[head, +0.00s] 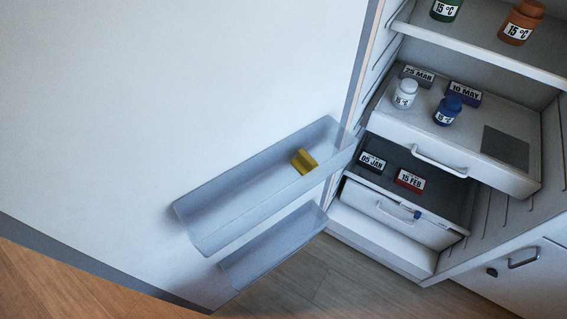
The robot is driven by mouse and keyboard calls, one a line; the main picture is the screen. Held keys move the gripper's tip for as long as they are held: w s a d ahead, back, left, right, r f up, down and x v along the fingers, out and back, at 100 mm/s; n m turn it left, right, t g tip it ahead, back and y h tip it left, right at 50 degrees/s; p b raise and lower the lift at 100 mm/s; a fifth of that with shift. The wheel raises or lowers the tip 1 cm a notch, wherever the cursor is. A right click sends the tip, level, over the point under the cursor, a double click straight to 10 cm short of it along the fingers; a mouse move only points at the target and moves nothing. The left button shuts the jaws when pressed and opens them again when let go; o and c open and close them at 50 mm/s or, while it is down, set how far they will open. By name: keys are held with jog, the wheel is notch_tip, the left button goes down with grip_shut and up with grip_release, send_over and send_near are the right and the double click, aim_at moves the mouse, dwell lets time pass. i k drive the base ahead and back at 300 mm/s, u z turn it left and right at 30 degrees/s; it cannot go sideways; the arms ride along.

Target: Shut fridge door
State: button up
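The fridge door (180,90) stands wide open and fills the left of the head view, its white inner side facing me. Two door bins are on it: an upper bin (225,218) holding a small yellow block (304,161), and a lower bin (275,250). The fridge interior (490,85) is open at the right. My gripper is not in view.
An upper drawer (470,160) sticks out, with bottles and date labels on it. A lower drawer (400,219) with labels shows beneath. A shelf (480,45) holds a green and an orange bottle. A cabinet (520,275) is at lower right; wooden floor (60,280) lies below.

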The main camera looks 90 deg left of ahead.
aim_at(148, 148)
jog(key=z, duration=0.2)
jog(key=k, duration=2.1)
jog(key=u, duration=0.6)
jog(key=k, duration=0.75)
jog(key=u, duration=0.85)
jog(key=i, duration=0.5)
